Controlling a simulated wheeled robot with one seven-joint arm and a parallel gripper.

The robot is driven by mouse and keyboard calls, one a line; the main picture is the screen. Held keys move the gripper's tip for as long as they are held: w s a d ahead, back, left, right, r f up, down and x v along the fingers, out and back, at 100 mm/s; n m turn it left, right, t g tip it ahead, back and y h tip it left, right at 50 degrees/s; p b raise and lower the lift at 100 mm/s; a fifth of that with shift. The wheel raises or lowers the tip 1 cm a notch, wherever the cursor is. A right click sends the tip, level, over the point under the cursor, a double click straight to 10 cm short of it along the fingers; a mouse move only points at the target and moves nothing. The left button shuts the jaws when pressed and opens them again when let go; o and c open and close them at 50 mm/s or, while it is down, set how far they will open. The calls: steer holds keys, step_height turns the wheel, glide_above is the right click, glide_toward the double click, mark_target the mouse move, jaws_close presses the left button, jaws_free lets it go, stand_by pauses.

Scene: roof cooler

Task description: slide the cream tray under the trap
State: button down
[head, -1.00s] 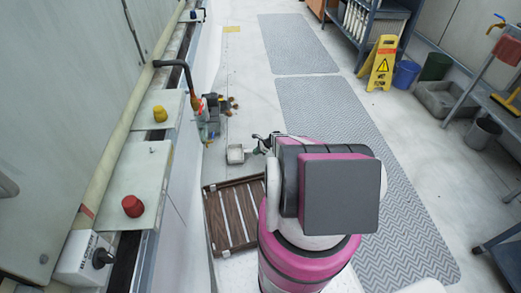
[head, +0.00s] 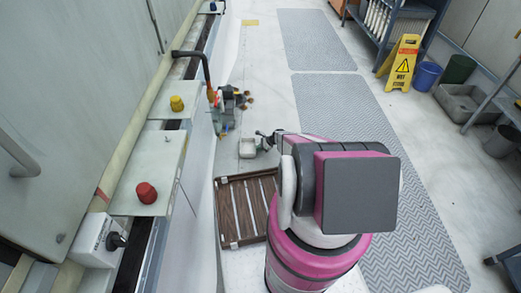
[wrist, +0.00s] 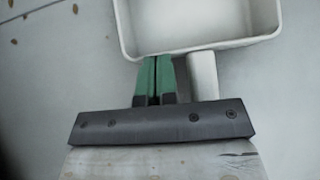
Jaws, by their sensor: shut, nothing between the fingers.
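The cream tray (head: 248,147) is a small, shallow, open box on the pale floor in the head view. It also shows at the top of the wrist view (wrist: 201,47), with a short cream handle toward me. My gripper (head: 268,137) is low, just right of the tray in the head view. In the wrist view its green fingers (wrist: 155,80) are together beside the handle, close to the tray's near wall; I cannot tell whether they touch it. What looks like the trap (head: 222,120), white, green and red, is beyond the tray to the left, below a dark bent pipe.
A brown slatted wooden rack (head: 248,208) lies on the floor just nearer than the tray. The white cabinet (head: 150,175) with red and yellow knobs runs along the left. Grey mats (head: 375,170) lie to the right; a yellow wet-floor sign (head: 403,62) stands beyond.

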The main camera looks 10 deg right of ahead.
steer(key=w+a, duration=0.1)
steer(key=a, duration=0.4)
steer(key=w+a, duration=0.1)
steer(key=a, duration=0.5)
steer(key=w+a, duration=0.1)
steer(key=a, duration=0.5)
steer(key=shift+w, duration=0.4)
steer(key=v, duration=1)
steer(key=shift+d+r, duration=0.25)
steer(key=shift+d, duration=0.05)
